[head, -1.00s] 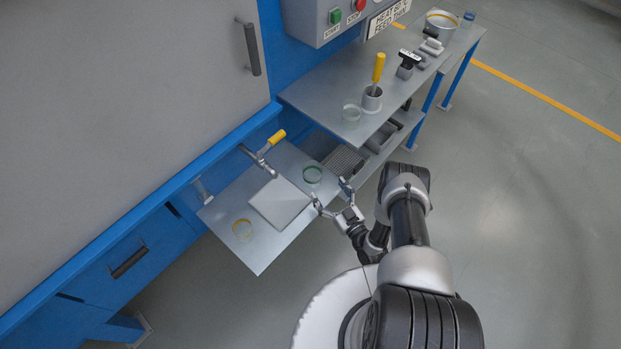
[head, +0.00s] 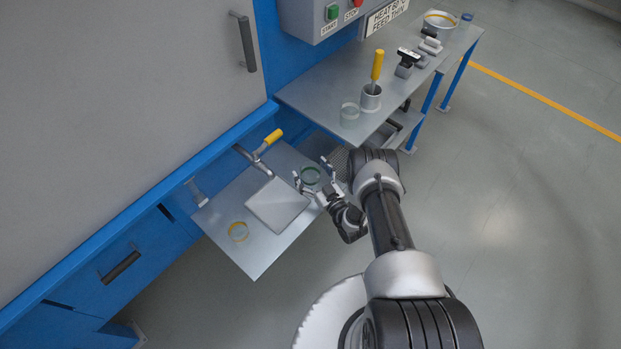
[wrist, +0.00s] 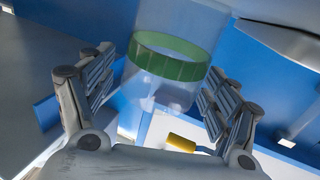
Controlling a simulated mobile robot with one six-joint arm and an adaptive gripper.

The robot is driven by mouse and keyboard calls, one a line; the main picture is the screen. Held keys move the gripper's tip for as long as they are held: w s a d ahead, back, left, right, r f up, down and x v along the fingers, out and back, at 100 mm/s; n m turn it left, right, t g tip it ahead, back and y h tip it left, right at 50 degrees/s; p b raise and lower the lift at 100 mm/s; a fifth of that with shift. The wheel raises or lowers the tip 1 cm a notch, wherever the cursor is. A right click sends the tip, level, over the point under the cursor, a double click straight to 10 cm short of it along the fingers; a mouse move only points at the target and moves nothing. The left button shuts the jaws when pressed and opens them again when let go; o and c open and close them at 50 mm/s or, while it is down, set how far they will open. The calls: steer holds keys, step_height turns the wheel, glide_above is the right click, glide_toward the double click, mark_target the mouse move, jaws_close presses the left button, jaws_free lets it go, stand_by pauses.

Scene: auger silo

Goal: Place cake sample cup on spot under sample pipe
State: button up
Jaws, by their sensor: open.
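A clear cup with a green band (head: 311,175) stands on the low shelf by the back right corner of a pale square plate. It fills the space between my fingers in the wrist view (wrist: 172,58). My gripper (head: 310,170) is open, with one finger on each side of this cup; I cannot tell whether they touch it. A second clear cup with a yellow band (head: 238,232) stands at the shelf's front left. Neither cup has a readable label. The sample pipe (head: 256,164), with a yellow handle (head: 273,137), reaches out over the shelf behind the plate.
The pale plate (head: 277,205) takes the middle of the low shelf (head: 252,262). A higher bench (head: 318,100) at right holds a clear cup (head: 349,113), a yellow-handled tool in a holder (head: 371,98) and other items. The blue machine wall stands close behind. Open floor lies to the right.

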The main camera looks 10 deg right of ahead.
steer(key=shift+c, duration=0.3)
steer(key=c, duration=1.2)
steer(key=w+r+m+h+p, duration=0.25)
steer(key=r+p, duration=0.55)
steer(key=r, duration=2.9)
steer(key=s+r+h, duration=0.1)
steer(key=r, duration=0.3)
steer(key=s+r+h, duration=0.1)
steer(key=s+r, duration=0.1)
steer(key=r, duration=0.3)
steer(key=s+r+m+h, duration=0.1)
steer(key=r, duration=0.4)
steer(key=shift+s+a+t, duration=0.15)
steer(key=shift+t, duration=0.25)
